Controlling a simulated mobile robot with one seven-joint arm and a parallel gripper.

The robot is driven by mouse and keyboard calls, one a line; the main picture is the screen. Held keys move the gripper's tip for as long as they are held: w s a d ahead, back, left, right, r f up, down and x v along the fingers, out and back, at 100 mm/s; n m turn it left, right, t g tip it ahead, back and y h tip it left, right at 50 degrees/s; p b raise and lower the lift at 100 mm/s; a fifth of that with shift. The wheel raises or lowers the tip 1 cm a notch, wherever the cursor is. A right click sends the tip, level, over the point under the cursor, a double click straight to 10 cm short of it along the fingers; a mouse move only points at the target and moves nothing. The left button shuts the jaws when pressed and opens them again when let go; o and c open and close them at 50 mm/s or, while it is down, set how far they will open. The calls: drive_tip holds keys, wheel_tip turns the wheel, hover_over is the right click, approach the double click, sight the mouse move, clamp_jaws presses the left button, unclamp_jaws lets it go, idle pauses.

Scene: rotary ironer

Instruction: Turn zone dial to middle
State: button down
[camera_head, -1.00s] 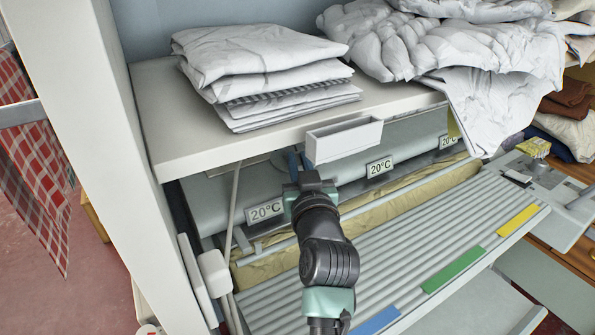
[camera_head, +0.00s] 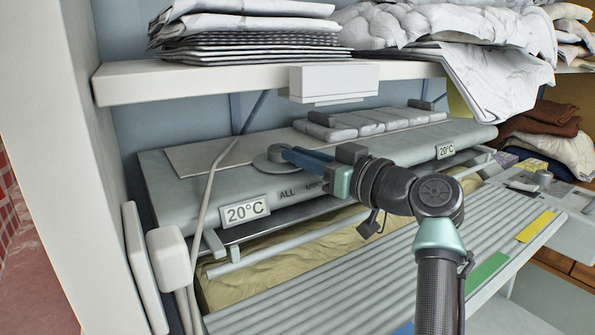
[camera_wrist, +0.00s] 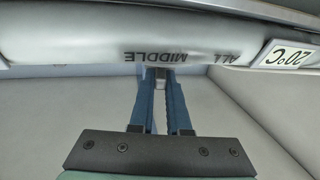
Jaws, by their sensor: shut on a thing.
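The zone dial (camera_head: 268,163) is a round grey disc on top of the ironer's long grey hood, near its left end. My gripper (camera_head: 285,153) reaches it from the right in the head view, its blue fingers low over the disc and shut on its knob, which they mostly hide. In the wrist view, my gripper (camera_wrist: 160,78) has both fingertips around a small grey piece. The labels MIDDLE (camera_wrist: 155,56) and ALL (camera_wrist: 219,59) appear upside down there, with MIDDLE just beyond the fingertips. The dial's pointer direction cannot be made out.
A shelf with folded linen and a white box (camera_head: 333,80) overhangs the hood. A 20°C display (camera_head: 245,210) sits at the hood's left front, another (camera_head: 446,151) at the right.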

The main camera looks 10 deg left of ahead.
drive_tip(key=shift+w+r+n+g+y, duration=0.1)
drive_tip(key=shift+w+n+g+y, duration=0.1)
drive_tip(key=shift+n+g+y, duration=0.3)
drive_tip(key=shift+w+r+n+g+y, duration=0.1)
drive_tip(key=shift+w+n+g+y, duration=0.1)
drive_tip(key=shift+n+g, duration=0.35)
drive_tip(key=shift+w+d+f+n+g+y, duration=0.15)
drive_tip(key=shift+n+g+y, duration=0.25)
drive_tip(key=shift+g, duration=0.55)
drive_tip(key=c, duration=0.9)
unclamp_jaws()
drive_tip(key=shift+f, duration=0.1)
drive_tip(key=p+v, duration=0.2)
drive_tip(key=v, duration=1)
drive_tip(key=shift+d, duration=0.35)
